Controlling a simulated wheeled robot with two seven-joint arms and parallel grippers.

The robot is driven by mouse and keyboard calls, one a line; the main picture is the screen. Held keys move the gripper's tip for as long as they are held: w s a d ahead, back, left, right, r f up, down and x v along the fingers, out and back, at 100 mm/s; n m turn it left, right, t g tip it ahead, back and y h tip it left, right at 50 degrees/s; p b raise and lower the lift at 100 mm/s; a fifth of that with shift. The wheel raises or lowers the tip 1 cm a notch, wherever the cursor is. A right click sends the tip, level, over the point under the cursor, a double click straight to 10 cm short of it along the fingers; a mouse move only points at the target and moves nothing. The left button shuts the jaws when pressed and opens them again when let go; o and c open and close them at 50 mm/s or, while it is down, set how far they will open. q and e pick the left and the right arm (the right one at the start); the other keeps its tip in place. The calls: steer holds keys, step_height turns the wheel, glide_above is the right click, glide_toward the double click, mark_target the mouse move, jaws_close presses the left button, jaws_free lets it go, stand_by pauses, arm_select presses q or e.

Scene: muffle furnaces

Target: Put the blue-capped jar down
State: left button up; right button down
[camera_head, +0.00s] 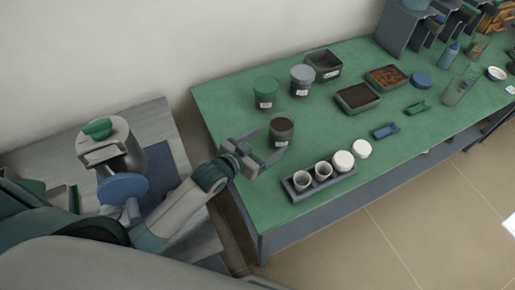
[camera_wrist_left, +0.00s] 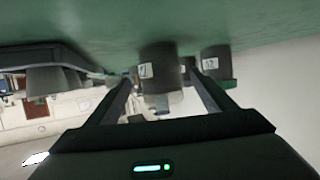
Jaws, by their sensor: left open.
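A dark jar (camera_head: 281,132) with a brown, apparently open top stands upright near the left end of the green table (camera_head: 225,125). I see no blue cap on it. A blue disc like a cap (camera_head: 421,79) lies flat farther right on the table. My left gripper (camera_head: 271,146) is open, with its fingers around the sides of this dark jar. In the left wrist view, which is upside down, the labelled jar (camera_wrist_left: 160,68) shows between the spread fingers (camera_wrist_left: 160,80). Whether the fingers touch it I cannot tell. My right gripper is not in view.
Behind stand a green-capped jar (camera_head: 265,92), a grey-capped jar (camera_head: 301,80) and an empty dark box (camera_head: 323,65). A grey rack (camera_head: 325,187) with white cups is close at the front right. Two trays of brown material (camera_head: 358,97) lie beyond.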

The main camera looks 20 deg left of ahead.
arm_select(q)
steer(key=shift+b+v, duration=0.35)
steer(key=shift+v, duration=2.1)
steer(key=shift+f, duration=0.1)
